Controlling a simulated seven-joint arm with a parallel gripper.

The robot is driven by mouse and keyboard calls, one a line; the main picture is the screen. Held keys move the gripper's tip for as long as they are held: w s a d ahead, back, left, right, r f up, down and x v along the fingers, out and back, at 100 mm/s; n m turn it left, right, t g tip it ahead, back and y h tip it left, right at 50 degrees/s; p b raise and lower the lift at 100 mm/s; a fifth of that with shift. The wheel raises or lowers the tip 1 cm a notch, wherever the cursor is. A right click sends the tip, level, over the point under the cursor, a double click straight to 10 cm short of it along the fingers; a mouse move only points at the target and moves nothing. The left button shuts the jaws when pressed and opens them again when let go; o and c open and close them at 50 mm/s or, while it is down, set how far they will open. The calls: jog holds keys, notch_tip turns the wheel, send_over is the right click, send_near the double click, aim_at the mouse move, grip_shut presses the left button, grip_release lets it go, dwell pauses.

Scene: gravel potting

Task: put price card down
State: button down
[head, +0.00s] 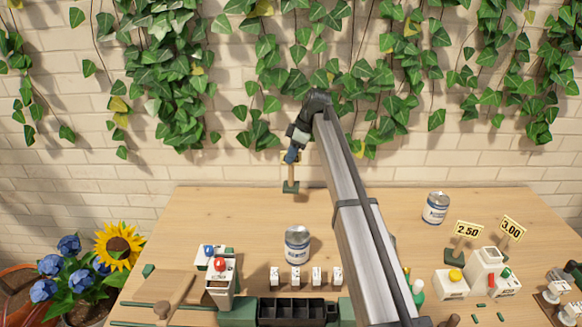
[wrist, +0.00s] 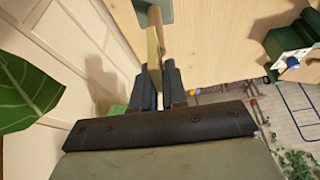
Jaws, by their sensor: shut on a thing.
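My gripper (head: 291,156) is near the back edge of the table (head: 235,215), left of centre in the head view. It is shut on a price card, whose wooden stick (head: 291,172) and dark green base (head: 290,187) hang below the fingers, roughly upright. The wrist view shows the gripper's two blue-grey fingers (wrist: 159,78) closed on the yellowish card (wrist: 154,48), seen edge-on. I cannot tell whether the base touches the table. Two other yellow price cards, "2.50" (head: 468,231) and "3.00" (head: 513,228), stand at the right.
A labelled can (head: 297,245) stands in front of the held card; another can (head: 435,208) stands at the back right. Several small white blocks (head: 296,276) form a row near a dark tray (head: 297,309). White containers (head: 220,282) stand at the left. The back left tabletop is clear.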

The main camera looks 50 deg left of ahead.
jog(key=shift+r, duration=1.8)
jog(key=v, duration=0.4)
jog(key=shift+s+a+r, duration=0.1)
jog(key=shift+a+r, duration=0.15)
jog(key=shift+r, duration=0.15)
jog(key=w+d+m+t, duration=0.2)
jog(key=w+d+m, duration=0.2)
jog(key=w+d, duration=1)
jog(key=w+d+m+t, duration=0.1)
jog(key=w+d+m, duration=0.3)
jog(key=w+d, duration=1.05)
jog(key=w+d+m+t, duration=0.1)
jog(key=w+d+m, duration=0.2)
jog(key=d, duration=1.2)
jog(key=w+d+m+t, duration=0.1)
jog(key=w+d+m, duration=0.2)
jog(key=d, duration=1.2)
jog(key=w+d+m+t, duration=0.1)
jog(key=w+d+m, duration=0.2)
jog(key=d, duration=1.2)
notch_tip(320, 180, down, 15)
jog(key=shift+d, duration=0.4)
jog(key=shift+f, duration=0.15)
